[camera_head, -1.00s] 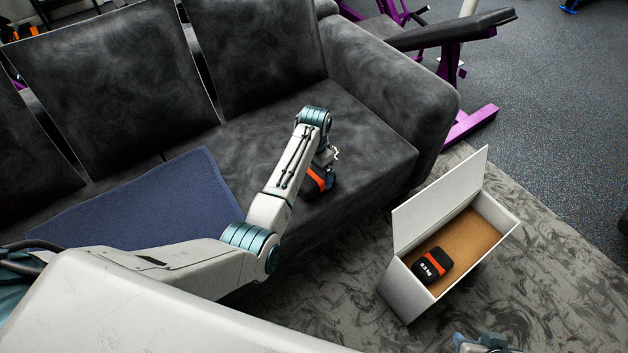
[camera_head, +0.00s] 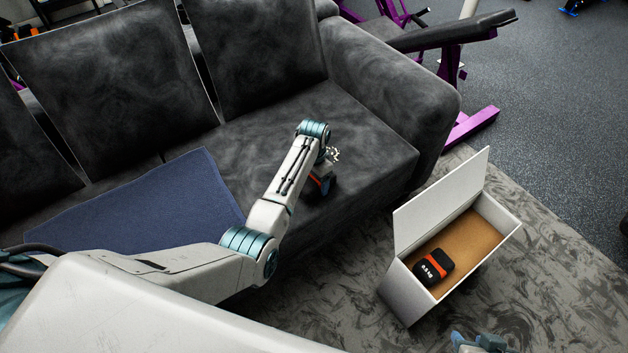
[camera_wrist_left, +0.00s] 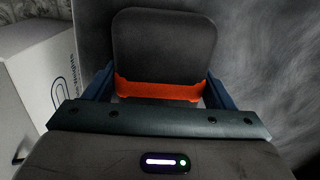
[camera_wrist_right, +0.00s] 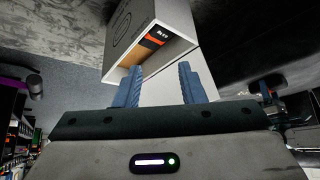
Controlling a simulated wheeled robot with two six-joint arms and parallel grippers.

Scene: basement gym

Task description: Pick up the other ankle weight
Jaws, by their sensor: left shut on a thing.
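One ankle weight (camera_head: 434,268), black with an orange band and white lettering, lies inside the open box at its near left end. The other ankle weight (camera_head: 318,188) is at the sofa seat, partly hidden by my left arm. My left gripper (camera_head: 326,172) is shut on it; the left wrist view shows this black weight (camera_wrist_left: 163,48) with its orange band between both fingers (camera_wrist_left: 158,88). My right gripper (camera_wrist_right: 158,84) is open and empty. In the head view only a bit of it (camera_head: 480,343) shows at the bottom edge, near the box.
The white box (camera_head: 408,290) stands on the patterned grey rug (camera_head: 340,310), lid (camera_head: 440,200) raised, with bare floor inside beyond the weight. A dark grey sofa (camera_head: 375,140) holds a folded blue towel (camera_head: 140,205). Purple gym equipment (camera_head: 470,127) stands behind the sofa arm.

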